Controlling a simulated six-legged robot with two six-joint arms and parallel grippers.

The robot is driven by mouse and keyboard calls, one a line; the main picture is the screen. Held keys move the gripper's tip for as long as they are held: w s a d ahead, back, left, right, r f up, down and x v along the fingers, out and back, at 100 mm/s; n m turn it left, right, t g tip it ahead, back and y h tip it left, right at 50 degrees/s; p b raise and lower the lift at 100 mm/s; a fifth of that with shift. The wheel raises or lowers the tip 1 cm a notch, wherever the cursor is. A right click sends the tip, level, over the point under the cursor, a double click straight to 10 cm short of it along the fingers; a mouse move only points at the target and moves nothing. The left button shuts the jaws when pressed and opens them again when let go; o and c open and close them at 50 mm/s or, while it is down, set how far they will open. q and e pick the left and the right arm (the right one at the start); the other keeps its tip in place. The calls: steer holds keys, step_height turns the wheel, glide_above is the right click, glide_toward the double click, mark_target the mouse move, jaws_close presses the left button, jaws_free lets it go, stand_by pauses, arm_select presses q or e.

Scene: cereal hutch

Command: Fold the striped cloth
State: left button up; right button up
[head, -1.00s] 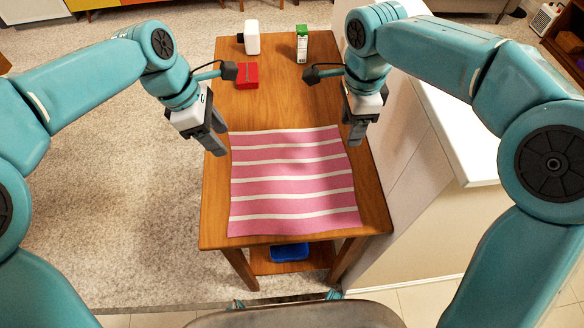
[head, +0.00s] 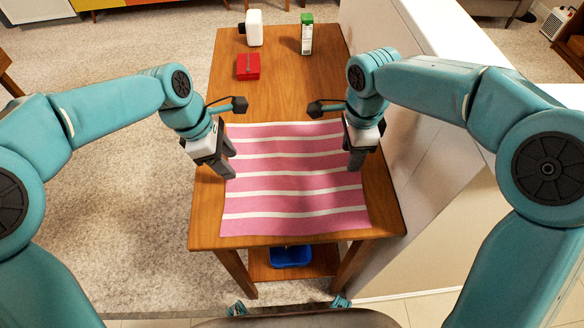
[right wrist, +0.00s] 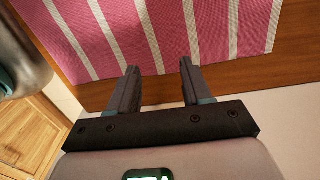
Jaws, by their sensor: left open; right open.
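The pink cloth (head: 292,180) with white stripes lies flat and spread out on the near half of the wooden table (head: 280,100). My left gripper (head: 232,165) is open at the cloth's left edge, toward the far left corner. My right gripper (head: 356,165) is open at the cloth's right edge, toward the far right corner. The right wrist view shows the right gripper's open, empty fingers (right wrist: 158,78) beside the edge of the cloth (right wrist: 180,35). I cannot tell whether either gripper touches the cloth.
A red box (head: 248,68), a white bottle (head: 254,28) and a green and white carton (head: 307,34) stand at the table's far end. A blue container (head: 290,257) sits on the lower shelf. A white-topped counter (head: 420,60) stands close along the right side.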

arm_select(q)
steer(key=shift+w+f, duration=0.2)
steer(key=shift+f, duration=1.05)
arm_select(e)
steer(key=shift+w+f, duration=0.2)
steer(key=shift+f, duration=1.05)
arm_select(q)
steer(key=shift+s, duration=0.1)
arm_select(e)
steer(key=shift+s, duration=0.1)
arm_select(q)
steer(key=shift+f, duration=0.1)
arm_select(e)
steer(key=shift+f, duration=0.15)
arm_select(q)
jaws_close()
arm_select(e)
steer(key=shift+f, duration=0.1)
jaws_close()
